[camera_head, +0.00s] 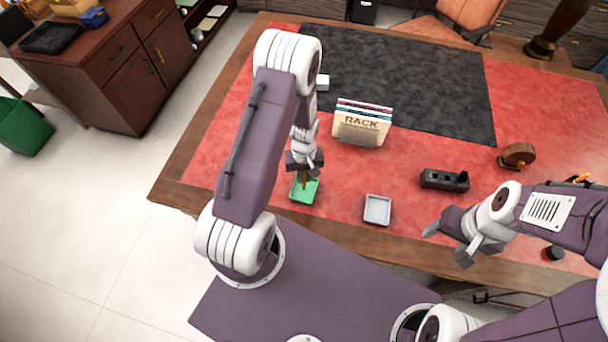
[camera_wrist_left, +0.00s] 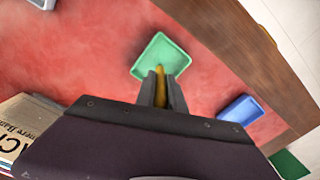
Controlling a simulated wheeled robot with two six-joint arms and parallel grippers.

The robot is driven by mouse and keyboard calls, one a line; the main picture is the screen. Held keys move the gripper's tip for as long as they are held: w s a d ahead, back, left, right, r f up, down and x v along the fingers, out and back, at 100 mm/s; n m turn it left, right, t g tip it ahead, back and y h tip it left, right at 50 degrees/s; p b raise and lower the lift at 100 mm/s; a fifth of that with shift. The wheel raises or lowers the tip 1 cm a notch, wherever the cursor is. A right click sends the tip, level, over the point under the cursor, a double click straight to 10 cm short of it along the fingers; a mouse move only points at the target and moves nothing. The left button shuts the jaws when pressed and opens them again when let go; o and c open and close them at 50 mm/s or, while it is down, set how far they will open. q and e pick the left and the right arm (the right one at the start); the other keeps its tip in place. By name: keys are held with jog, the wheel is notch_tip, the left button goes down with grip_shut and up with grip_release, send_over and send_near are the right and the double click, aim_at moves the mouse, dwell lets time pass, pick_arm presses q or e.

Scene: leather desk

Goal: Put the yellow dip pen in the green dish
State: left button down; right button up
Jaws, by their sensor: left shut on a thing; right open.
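My left gripper (camera_head: 304,174) is shut on the yellow dip pen (camera_wrist_left: 160,88), which shows as a short yellow-brown piece between the fingers in the left wrist view. Most of the pen is hidden by the fingers. The green dish (camera_head: 304,196) lies on the red desk top just below my left gripper in the head view. It also shows just beyond the fingertips in the left wrist view (camera_wrist_left: 146,68). I cannot tell whether the pen touches the dish. My right gripper (camera_head: 448,246) is open and empty near the desk's front edge.
A grey dish (camera_head: 377,210) lies right of the green one. A blue dish (camera_wrist_left: 241,110) shows in the left wrist view. A rack of folders (camera_head: 362,126) stands behind the dishes. A black holder (camera_head: 444,180) and a brown rounded object (camera_head: 517,156) are at the right.

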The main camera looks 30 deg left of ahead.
pick_arm(q)
jog(key=shift+s+f, duration=0.1)
jog(key=c, duration=1.4)
grip_release()
